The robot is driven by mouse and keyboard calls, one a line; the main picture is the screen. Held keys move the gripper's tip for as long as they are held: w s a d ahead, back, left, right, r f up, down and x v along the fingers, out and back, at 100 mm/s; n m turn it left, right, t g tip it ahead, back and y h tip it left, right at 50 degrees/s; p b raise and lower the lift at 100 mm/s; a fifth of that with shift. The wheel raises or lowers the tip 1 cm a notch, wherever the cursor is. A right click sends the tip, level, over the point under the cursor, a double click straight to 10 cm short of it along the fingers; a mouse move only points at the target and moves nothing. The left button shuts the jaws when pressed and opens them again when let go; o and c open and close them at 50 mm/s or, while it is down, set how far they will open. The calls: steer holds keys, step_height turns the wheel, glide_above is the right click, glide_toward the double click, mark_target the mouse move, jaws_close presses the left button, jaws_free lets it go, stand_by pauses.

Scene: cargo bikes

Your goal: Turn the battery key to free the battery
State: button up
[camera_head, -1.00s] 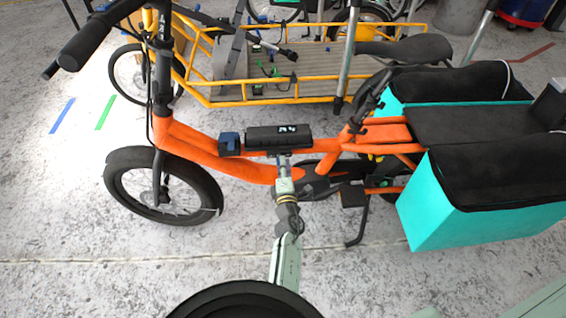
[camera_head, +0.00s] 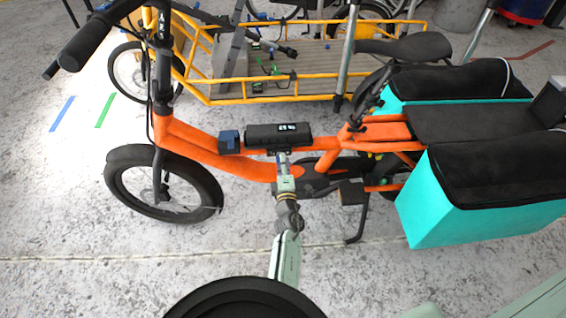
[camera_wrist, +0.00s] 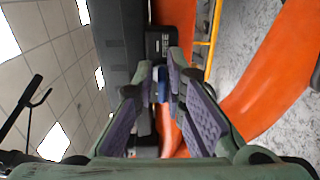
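The black battery (camera_head: 262,136), with a small lit display on it, sits on the frame of the orange cargo bike (camera_head: 200,150). In the wrist view a dark lock housing (camera_wrist: 160,42) carries light lettering, partly readable as "REE". A blue key (camera_wrist: 162,84) shows just below it, between my fingertips. My gripper (camera_wrist: 162,68) has green fingers with purple pads; they stand apart on either side of the key, with a narrow gap. Contact with the key is not clear. In the head view my gripper (camera_head: 283,160) is just below the battery; the key is too small to make out there.
A blue-and-black block (camera_head: 229,141) sits left of the battery. A crank and pedal (camera_head: 350,192) and turquoise bags (camera_head: 440,205) lie to the right. A yellow cargo bike (camera_head: 300,98) stands behind.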

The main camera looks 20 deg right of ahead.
steer(key=shift+o, duration=1.4)
steer(key=shift+f, duration=0.1)
steer(key=v, duration=0.7)
steer(key=shift+s, duration=0.3)
steer(key=shift+a, duration=0.1)
